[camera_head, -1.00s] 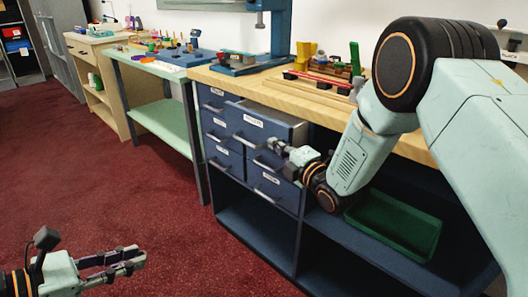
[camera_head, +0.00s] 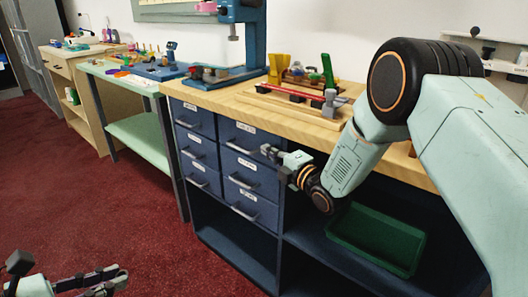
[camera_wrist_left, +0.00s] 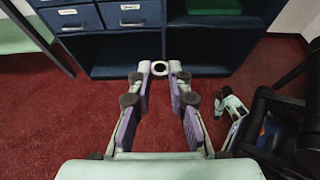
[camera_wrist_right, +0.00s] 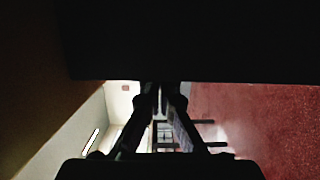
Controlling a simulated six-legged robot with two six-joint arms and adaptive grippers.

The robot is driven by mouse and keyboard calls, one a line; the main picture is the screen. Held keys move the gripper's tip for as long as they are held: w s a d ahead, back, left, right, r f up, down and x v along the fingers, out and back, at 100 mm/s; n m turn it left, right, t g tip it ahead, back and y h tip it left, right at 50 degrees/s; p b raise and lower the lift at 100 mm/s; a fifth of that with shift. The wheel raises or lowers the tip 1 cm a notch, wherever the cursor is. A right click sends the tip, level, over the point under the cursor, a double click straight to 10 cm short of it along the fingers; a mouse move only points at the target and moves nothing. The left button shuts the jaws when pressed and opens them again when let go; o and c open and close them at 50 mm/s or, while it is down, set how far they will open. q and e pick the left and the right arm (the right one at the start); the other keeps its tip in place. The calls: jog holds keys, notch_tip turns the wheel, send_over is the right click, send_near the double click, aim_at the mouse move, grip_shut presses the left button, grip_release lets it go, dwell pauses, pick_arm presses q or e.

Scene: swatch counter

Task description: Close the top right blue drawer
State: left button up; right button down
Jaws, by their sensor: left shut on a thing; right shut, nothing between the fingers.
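The top right blue drawer (camera_head: 232,134) sits in the blue cabinet under the wooden counter. Its front looks flush with the drawers around it in the head view. My right gripper (camera_head: 268,150) is shut and empty, with its tips at the right part of that drawer front; I cannot tell if they touch it. In the right wrist view a dark surface fills the top and the drawer cannot be made out. My left gripper (camera_head: 122,274) is low over the red carpet, away from the cabinet. In the left wrist view its tips are shut on a small white ring (camera_wrist_left: 160,63).
A green tray (camera_head: 378,240) stands on the shelf right of the drawers. The wooden counter (camera_head: 216,97) above holds a blue press and several small items. A green-topped bench (camera_head: 137,130) stands to the left. The carpet (camera_head: 120,210) before the cabinet is clear.

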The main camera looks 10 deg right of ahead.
jog(key=shift+d+r, duration=0.15)
jog(key=shift+d, duration=0.2)
jog(key=a+v, duration=0.1)
jog(key=v, duration=1.1)
jog(key=s+f+m+g+h+p, duration=0.2)
jog(key=s+f+m+g+h, duration=0.45)
jog(key=s+f+m, duration=0.85)
jog(key=s+f+m+g+p, duration=0.2)
jog(key=s+m+g+p, duration=0.1)
jog(key=s, duration=0.9)
jog(key=s+f+m+g+p, duration=0.2)
jog(key=s+g, duration=0.5)
jog(key=s, duration=0.6)
jog(key=m+p, duration=0.1)
jog(key=m, duration=0.1)
jog(key=shift+d+f+m, duration=0.25)
jog(key=shift+f+m, duration=0.15)
